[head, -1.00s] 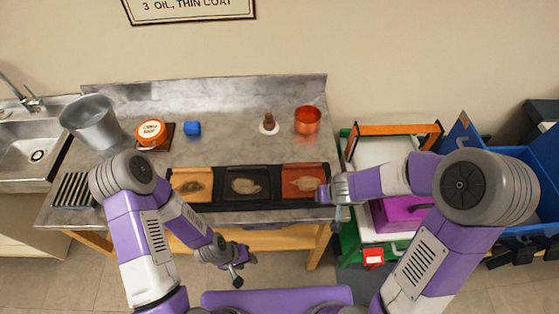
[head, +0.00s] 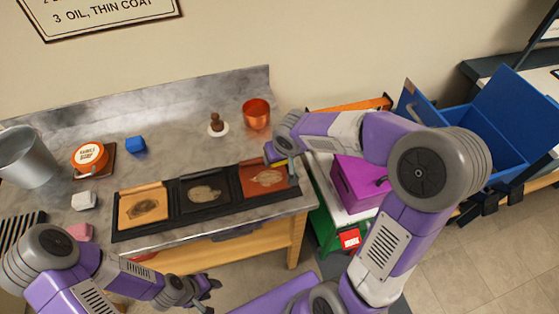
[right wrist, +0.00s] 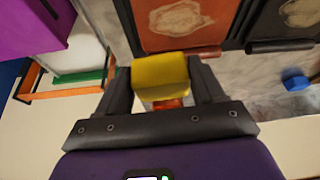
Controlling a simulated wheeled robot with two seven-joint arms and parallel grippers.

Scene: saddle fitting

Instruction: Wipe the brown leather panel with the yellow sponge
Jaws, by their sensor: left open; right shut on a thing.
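The reddish-brown leather panel (head: 264,180) is the rightmost of three in a black tray (head: 211,205). It bears a pale smear; its upper part also shows in the right wrist view (right wrist: 182,22). My right gripper (right wrist: 160,85) is shut on the yellow sponge (right wrist: 160,72). In the head view, the sponge (head: 280,162) shows only as a sliver by the panel's back right edge. I cannot tell whether it touches the panel. My left gripper (head: 203,290) is open and empty, in front of the bench, away from the panels.
A tan panel (head: 142,207) and a black panel (head: 207,192) lie to the left. A copper cup (head: 256,114) and a brown knobbed item (head: 217,123) stand behind. A blue block (head: 136,145), an orange tin (head: 89,156) and a bucket (head: 27,158) are farther left. A purple box (head: 358,183) is at right.

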